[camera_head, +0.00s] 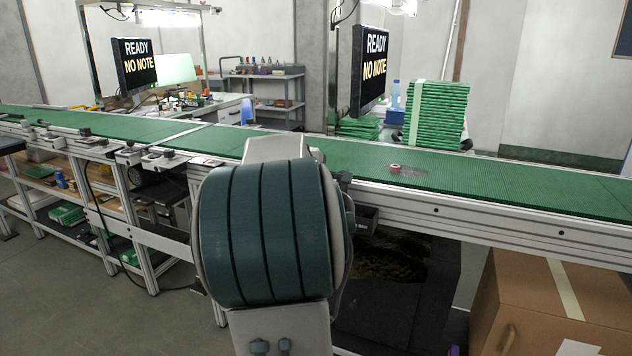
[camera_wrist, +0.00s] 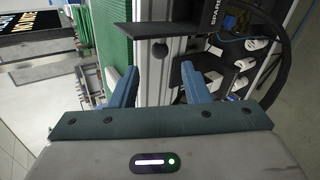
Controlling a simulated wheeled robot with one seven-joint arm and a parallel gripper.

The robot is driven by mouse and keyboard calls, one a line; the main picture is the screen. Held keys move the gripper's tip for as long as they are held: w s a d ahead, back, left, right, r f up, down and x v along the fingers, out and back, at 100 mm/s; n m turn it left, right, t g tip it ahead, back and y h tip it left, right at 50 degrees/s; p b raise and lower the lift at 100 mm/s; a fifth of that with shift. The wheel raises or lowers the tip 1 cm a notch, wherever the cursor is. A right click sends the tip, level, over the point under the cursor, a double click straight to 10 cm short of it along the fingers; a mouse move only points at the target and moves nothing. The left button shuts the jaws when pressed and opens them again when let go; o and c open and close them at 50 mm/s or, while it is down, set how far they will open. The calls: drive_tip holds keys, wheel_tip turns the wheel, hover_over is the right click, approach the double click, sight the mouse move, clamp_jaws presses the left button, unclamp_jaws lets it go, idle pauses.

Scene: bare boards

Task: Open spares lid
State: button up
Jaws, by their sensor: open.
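In the wrist view, a black part with white lettering that reads "SPARE", partly cut off (camera_wrist: 213,14), is at the top, right of the pale rail. A flat black plate (camera_wrist: 150,36) reaches left from it across the rail towards the belt. I cannot tell whether this plate is the lid, or how far it is open. My gripper (camera_wrist: 158,88) is open, with its two blue fingers apart and nothing seen between them but rail and a dark gap. The plate lies beyond the fingertips. In the head view, my arm hides the gripper; a small dark bin (camera_head: 366,218) hangs at the rail.
The green conveyor belt (camera_head: 520,178) runs across, with a small pink roll (camera_head: 395,168) on it. A tall stack of green boards (camera_head: 436,115) stands behind. A cardboard box (camera_head: 550,300) is at lower right. A black cable (camera_wrist: 275,50) loops near white items (camera_wrist: 242,65) in the wrist view.

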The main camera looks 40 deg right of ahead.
drive_tip(key=shift+v, duration=2.75)
drive_tip(key=s+a+r+m+y+p, duration=0.2)
drive_tip(key=s+a+p, duration=0.3)
drive_tip(key=a+p, duration=0.3)
drive_tip(key=s+a+r+m+g+y+p, duration=0.1)
drive_tip(key=s+a+y+p, duration=0.4)
drive_tip(key=a, duration=1.2)
drive_tip(key=s+a+r+m+y+p, duration=0.3)
drive_tip(key=s+a+r+p, duration=0.1)
drive_tip(key=a+p, duration=0.6)
drive_tip(key=shift+s+a+m+g+p, duration=0.3)
drive_tip(key=shift+s+a, duration=0.15)
drive_tip(key=shift+a, duration=0.75)
drive_tip(key=shift+c, duration=0.5)
